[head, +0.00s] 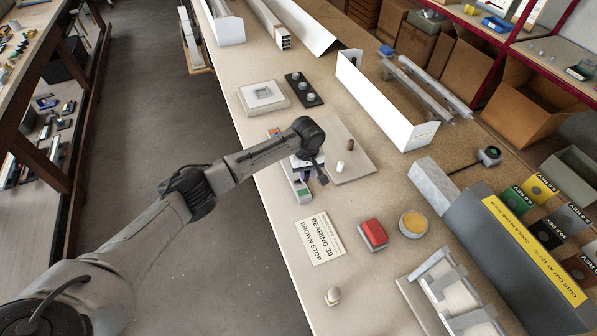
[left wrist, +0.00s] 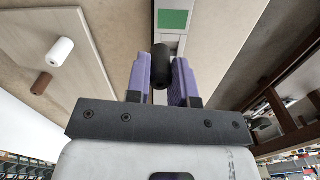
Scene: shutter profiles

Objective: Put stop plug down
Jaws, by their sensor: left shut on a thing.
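My left gripper (head: 314,180) is low over the left edge of the bench. In the left wrist view its purple fingers (left wrist: 162,80) are shut on a black stop plug (left wrist: 161,60). The arm hides this plug in the head view. Below the plug runs a pale grey strip with a green patch (left wrist: 173,20); I cannot tell whether they touch. A white plug (head: 350,144) and a brown plug (head: 340,166) stand on a thin beige board (head: 362,162) just right of the gripper. Both also show in the left wrist view, white (left wrist: 61,50) and brown (left wrist: 41,83). My right gripper is out of view.
A card reading "BEARING 30 BROWN STOP" (head: 320,238) lies nearer me. A red block (head: 374,233) and a round yellow-topped tin (head: 413,224) are right of it. A black strip with round pieces (head: 303,88) and a white profile (head: 385,105) lie farther back.

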